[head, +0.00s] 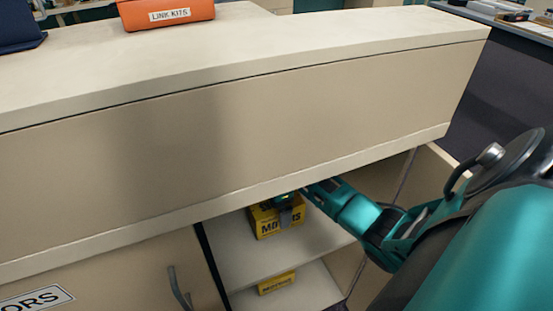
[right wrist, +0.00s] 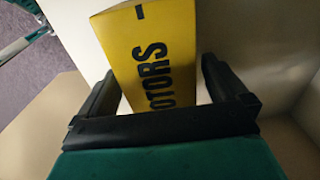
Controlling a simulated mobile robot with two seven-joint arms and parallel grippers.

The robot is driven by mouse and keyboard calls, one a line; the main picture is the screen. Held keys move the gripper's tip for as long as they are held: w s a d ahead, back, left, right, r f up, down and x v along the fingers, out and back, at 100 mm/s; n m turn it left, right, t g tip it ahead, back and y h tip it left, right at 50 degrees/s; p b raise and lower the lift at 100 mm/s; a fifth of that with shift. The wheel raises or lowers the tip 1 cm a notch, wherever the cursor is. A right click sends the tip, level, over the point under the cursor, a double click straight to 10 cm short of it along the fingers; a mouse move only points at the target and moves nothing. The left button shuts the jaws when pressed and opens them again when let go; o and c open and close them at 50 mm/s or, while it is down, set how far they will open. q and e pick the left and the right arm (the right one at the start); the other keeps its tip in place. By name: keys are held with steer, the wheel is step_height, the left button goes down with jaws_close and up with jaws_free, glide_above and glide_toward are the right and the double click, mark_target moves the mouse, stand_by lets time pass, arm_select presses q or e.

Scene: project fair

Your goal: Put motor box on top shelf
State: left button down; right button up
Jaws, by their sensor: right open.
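A yellow motor box (head: 266,226) with black lettering stands on the upper visible shelf (head: 235,262) inside the open cabinet. A second yellow motor box (head: 277,284) sits on the shelf below. My right gripper (head: 287,205) reaches into the cabinet from the right and is at the upper box. In the right wrist view my right gripper (right wrist: 160,75) is open, with one finger on each side of the yellow box (right wrist: 150,50) marked MOTORS. I cannot tell whether the fingers touch it. The cabinet's overhang hides part of the gripper and the inside. My left gripper is not in view.
The cream cabinet top (head: 240,55) overhangs the opening closely above my right arm. An orange LINK KITS bin (head: 166,12) and a dark blue bin (head: 17,28) stand on it. A closed door with a handle (head: 178,287) is left of the opening.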

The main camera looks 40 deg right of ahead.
step_height(320, 180, up, 5)
steer(key=shift+r+p, duration=0.1)
steer(key=shift+p, duration=0.45)
